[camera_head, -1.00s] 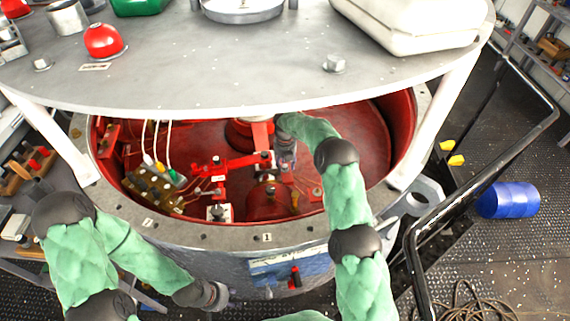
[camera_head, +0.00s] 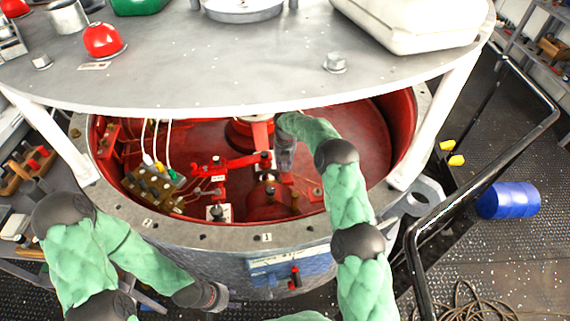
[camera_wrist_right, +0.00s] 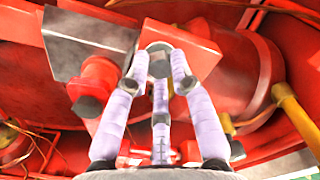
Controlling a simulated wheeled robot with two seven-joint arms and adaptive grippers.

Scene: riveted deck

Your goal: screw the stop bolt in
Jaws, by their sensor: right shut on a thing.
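My right gripper (camera_head: 284,158) reaches down into the open red drum (camera_head: 345,155) under the raised round plate. In the right wrist view its fingers (camera_wrist_right: 159,75) close around a small grey bolt head (camera_wrist_right: 158,58), which I take for the stop bolt. The bolt head is at a grey metal block (camera_wrist_right: 95,45) with red parts beside it; its shank is hidden, so I cannot tell how deep it sits. My left gripper (camera_head: 214,296) hangs outside the drum at its front left, and its fingers are too unclear to read.
The grey round plate (camera_head: 230,75) on white posts overhangs the drum. Inside stand a brass connector block (camera_head: 152,187) with white cables and a red linkage (camera_head: 235,166). A black handrail (camera_head: 480,150) and a blue barrel (camera_head: 508,200) are at the right.

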